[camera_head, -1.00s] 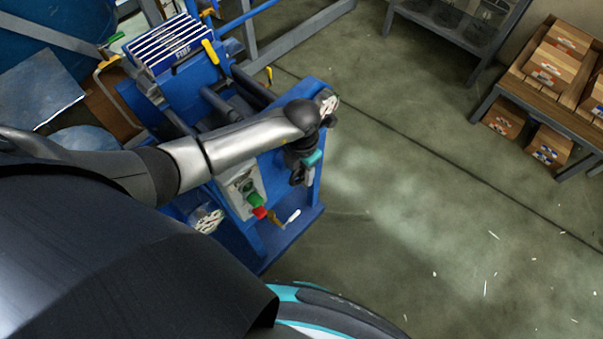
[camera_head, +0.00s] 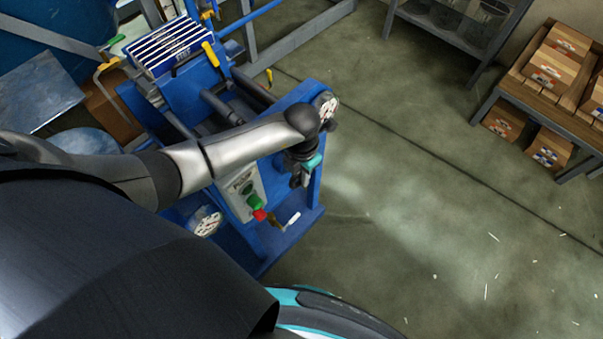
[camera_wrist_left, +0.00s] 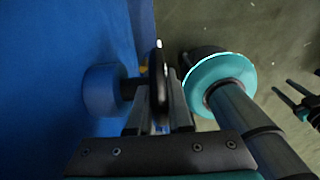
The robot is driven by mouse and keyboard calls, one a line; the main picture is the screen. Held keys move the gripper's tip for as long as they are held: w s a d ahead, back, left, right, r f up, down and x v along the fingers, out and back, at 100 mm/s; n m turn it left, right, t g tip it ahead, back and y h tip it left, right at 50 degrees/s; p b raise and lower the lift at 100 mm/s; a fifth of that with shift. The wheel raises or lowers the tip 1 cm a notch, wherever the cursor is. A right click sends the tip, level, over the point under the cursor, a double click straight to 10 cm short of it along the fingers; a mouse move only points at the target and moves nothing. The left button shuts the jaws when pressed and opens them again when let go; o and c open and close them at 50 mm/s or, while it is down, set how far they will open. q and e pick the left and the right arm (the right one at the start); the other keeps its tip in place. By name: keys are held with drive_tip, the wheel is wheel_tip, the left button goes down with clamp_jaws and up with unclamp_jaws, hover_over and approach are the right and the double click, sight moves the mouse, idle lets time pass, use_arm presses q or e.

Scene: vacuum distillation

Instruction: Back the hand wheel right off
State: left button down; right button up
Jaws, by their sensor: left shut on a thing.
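The hand wheel (camera_wrist_left: 157,88) shows edge-on in the left wrist view as a thin dark disc. It stands in front of a round blue hub (camera_wrist_left: 102,90) on the blue machine. My left gripper (camera_wrist_left: 160,105) has one finger on each side of the wheel's rim and is shut on it. In the head view my left gripper (camera_head: 300,178) is at the front face of the blue machine (camera_head: 272,245). There the gripper and arm mostly hide the wheel.
A dial gauge (camera_head: 327,105) sits above the gripper and another gauge (camera_head: 206,221) lower left. A control box with a green button (camera_head: 254,201) and a red button (camera_head: 260,215) is close below the arm. The floor (camera_head: 420,220) to the right is clear.

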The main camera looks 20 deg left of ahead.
use_arm(q)
drive_tip(key=shift+a, duration=0.1)
drive_tip(key=shift+t+p, duration=0.3)
drive_tip(key=shift+t, duration=0.2)
drive_tip(key=shift+t+h, duration=0.5)
drive_tip(key=shift+t, duration=0.3)
drive_tip(key=c, duration=0.8)
unclamp_jaws()
drive_tip(key=shift+c, duration=0.2)
drive_tip(key=p+v, duration=0.4)
drive_tip(key=v, duration=1.1)
drive_tip(key=shift+r, duration=0.1)
